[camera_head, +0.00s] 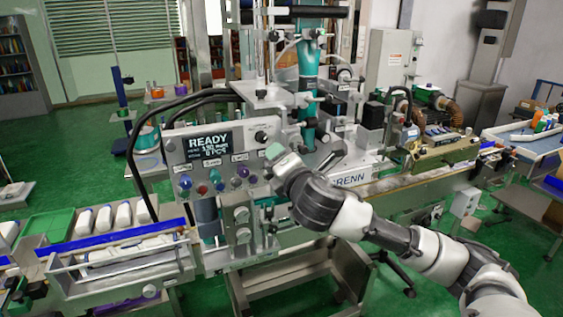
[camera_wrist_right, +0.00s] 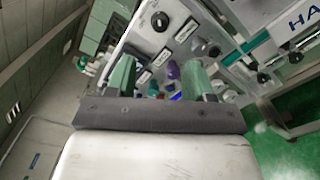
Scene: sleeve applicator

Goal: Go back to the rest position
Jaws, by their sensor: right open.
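My right arm reaches in from the lower right in the head view. Its gripper (camera_head: 284,164) is in front of the sleeve applicator, just right of the control panel (camera_head: 215,158) with its READY display. In the right wrist view the two green fingers of the right gripper (camera_wrist_right: 160,78) are apart with nothing between them. Beyond them are coloured buttons (camera_wrist_right: 172,72) and a black knob (camera_wrist_right: 160,21) of the panel. I cannot tell whether a finger touches the panel. My left gripper is not in view.
A tray with white bottles (camera_head: 125,258) stands at the lower left, with a green bin (camera_head: 52,232) beside it. A conveyor (camera_head: 420,180) runs to the right behind my right arm. A side table (camera_head: 540,135) is at the far right.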

